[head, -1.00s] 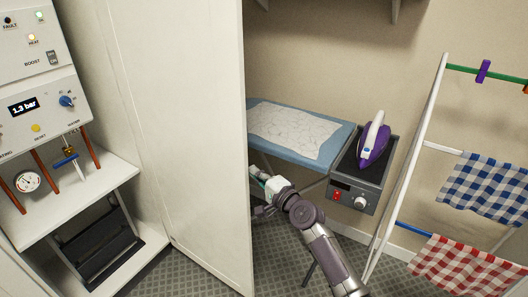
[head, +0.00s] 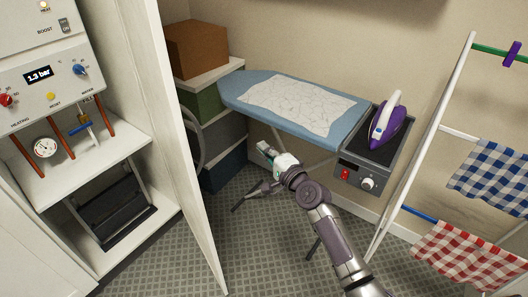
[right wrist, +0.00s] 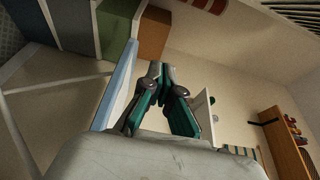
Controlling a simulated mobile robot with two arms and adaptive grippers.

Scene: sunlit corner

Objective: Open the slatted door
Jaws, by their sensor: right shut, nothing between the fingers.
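The white door (head: 172,130) stands swung out at the left of the head view, seen at a steep angle. Its visible face looks plain, and I can make out no slats. My right gripper (head: 263,148) is to the right of the door's free edge, apart from it, in front of the ironing board. In the right wrist view its teal fingers (right wrist: 160,70) come together at the tips, with nothing between them. My left gripper is not in view.
Stacked boxes, brown (head: 198,48) and green (head: 200,104) among them, stand behind the door. The ironing board (head: 235,88), a grey stand (head: 352,158) with a purple iron (head: 388,125), and a drying rack (head: 425,135) lie right. Patterned floor (head: 260,255) is clear beside the door.

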